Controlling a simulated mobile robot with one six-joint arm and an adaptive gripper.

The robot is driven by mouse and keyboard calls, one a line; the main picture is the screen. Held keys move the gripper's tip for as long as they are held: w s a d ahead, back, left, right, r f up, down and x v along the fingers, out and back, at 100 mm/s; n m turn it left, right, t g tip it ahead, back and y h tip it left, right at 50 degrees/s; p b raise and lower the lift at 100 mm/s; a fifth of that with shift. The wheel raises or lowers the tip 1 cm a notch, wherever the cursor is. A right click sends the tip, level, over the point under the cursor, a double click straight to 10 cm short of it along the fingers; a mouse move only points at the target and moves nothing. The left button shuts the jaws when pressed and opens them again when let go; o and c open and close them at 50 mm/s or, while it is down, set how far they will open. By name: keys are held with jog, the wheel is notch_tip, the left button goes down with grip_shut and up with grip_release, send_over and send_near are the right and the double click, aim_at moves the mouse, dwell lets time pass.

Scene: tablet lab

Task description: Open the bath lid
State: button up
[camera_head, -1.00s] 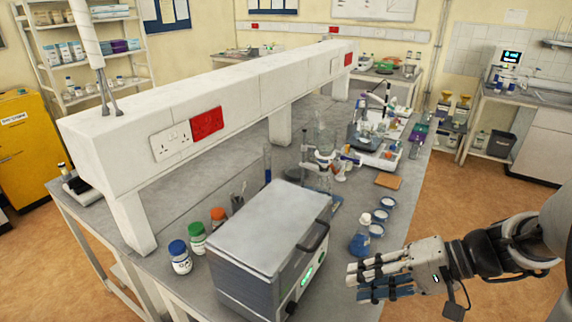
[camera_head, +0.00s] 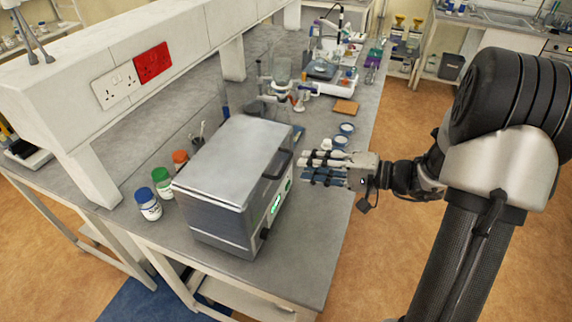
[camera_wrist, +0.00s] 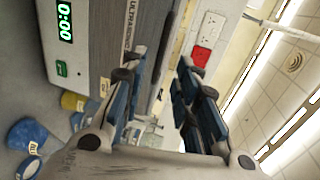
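The ultrasonic bath (camera_head: 218,222) stands on the grey bench in the head view, with its flat metal lid (camera_head: 232,158) shut on top. A dark handle (camera_head: 277,166) runs along the lid's right edge. In the wrist view the bath's front (camera_wrist: 108,30) shows on the left, tipped on its side, with a lit green display (camera_wrist: 65,20). My gripper (camera_head: 302,168) is just right of the handle at about lid height, fingers pointing left. Its two fingers stand apart in the wrist view (camera_wrist: 160,72), with nothing seen held. Contact with the handle is not visible.
Capped bottles, blue (camera_head: 148,205), green (camera_head: 161,182) and orange (camera_head: 180,159), stand left of the bath. A white shelf with sockets (camera_head: 118,85) runs above the bench. Floor is open at right.

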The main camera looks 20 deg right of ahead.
aim_at(286, 163)
jog(key=x, duration=0.7)
jog(key=shift+a, duration=0.1)
jog(key=shift+c, duration=0.5)
grip_shut()
